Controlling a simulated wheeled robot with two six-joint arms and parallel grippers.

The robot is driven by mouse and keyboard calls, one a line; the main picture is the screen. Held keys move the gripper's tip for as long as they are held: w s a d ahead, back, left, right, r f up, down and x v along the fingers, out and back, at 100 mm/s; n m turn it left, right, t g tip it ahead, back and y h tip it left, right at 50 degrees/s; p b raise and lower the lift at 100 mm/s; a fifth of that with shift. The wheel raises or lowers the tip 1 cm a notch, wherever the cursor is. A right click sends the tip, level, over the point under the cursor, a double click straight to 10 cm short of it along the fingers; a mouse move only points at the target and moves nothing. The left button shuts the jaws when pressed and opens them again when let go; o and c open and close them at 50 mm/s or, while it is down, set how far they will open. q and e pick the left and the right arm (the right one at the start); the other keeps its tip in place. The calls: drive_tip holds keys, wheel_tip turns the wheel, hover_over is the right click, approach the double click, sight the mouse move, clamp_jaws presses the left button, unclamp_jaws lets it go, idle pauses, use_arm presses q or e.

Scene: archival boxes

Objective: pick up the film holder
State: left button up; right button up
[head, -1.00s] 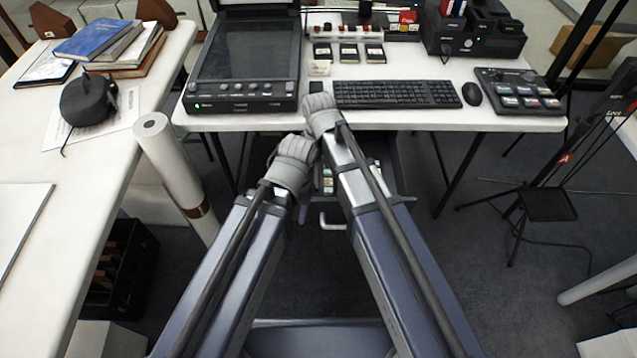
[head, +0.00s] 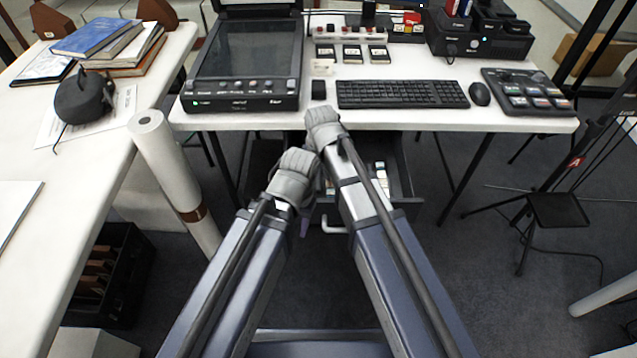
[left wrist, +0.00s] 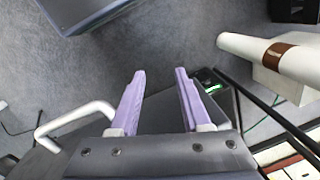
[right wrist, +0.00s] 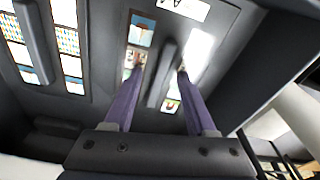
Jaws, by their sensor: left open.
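In the right wrist view, a dark film holder (right wrist: 160,78) lies in the drawer, with a raised bar along its middle and picture windows on both sides. My right gripper (right wrist: 160,72) is open above it, its purple fingers on either side of the bar. I cannot tell whether they touch it. A similar holder (right wrist: 36,42) lies to its left. The open drawer (head: 408,180) shows under the desk in the head view, partly hidden by my right arm. My left gripper (left wrist: 160,72) is open and empty by the drawer's white handle (left wrist: 75,120).
The white desk (head: 420,122) above the drawer holds a scanner (head: 245,55), a keyboard (head: 402,94) and a mouse (head: 480,94). A paper roll (head: 172,170) leans at the left table. A stand (head: 557,210) is on the right.

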sight(319, 178)
clamp_jaws()
idle(0.4)
idle(0.4)
wheel_tip(319, 178, up, 10)
drive_tip(key=p, duration=1)
